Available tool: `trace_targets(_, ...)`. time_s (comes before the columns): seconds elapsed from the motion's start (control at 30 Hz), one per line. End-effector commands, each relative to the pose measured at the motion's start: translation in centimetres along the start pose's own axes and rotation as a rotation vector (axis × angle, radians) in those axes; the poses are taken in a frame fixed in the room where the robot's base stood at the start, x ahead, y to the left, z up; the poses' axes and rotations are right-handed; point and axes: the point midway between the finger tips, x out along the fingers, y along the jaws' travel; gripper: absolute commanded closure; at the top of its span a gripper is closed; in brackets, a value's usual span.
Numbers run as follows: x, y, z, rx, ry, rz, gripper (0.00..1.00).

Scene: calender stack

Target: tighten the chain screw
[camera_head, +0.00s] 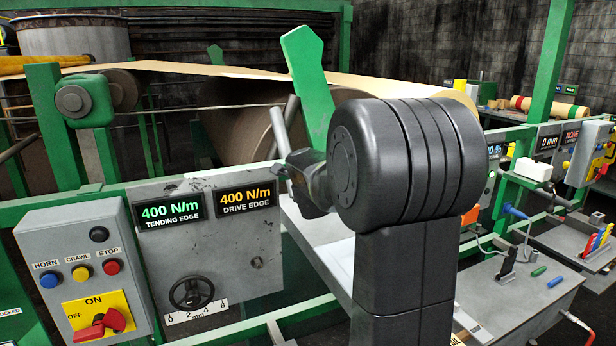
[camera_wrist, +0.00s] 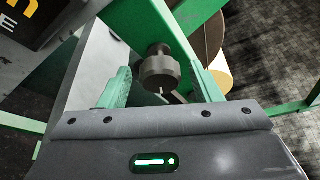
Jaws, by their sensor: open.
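A dark grey round knob (camera_wrist: 158,70), which looks like the chain screw, shows in the wrist view on a stem against a green beam. A short pale mark is on its near face. My gripper (camera_wrist: 161,86) is open, with one green-tipped finger left of the knob and the other right of it. The knob appears between the fingers; I cannot tell whether either touches it. In the head view my gripper (camera_head: 296,178) is just right of the drive edge display, partly hidden by my arm. The knob cannot be made out there.
The grey panel (camera_head: 236,262) with two 400 N/m displays and a handwheel (camera_head: 191,292) stands left of my gripper. A control box (camera_head: 85,270) with buttons and a red switch is farther left. A green upright plate (camera_head: 308,85) and paper roll (camera_head: 250,133) are behind.

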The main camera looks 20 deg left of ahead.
Motion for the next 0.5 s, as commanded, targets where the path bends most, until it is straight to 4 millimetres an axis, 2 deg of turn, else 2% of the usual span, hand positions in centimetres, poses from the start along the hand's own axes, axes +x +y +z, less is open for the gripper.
trace_targets(0.17,-2.1,-0.1,0.0,0.000,-0.001,-0.001,0.42)
trace_targets(0.5,-8.6,-0.1,0.1,0.000,-0.001,-0.001,0.42)
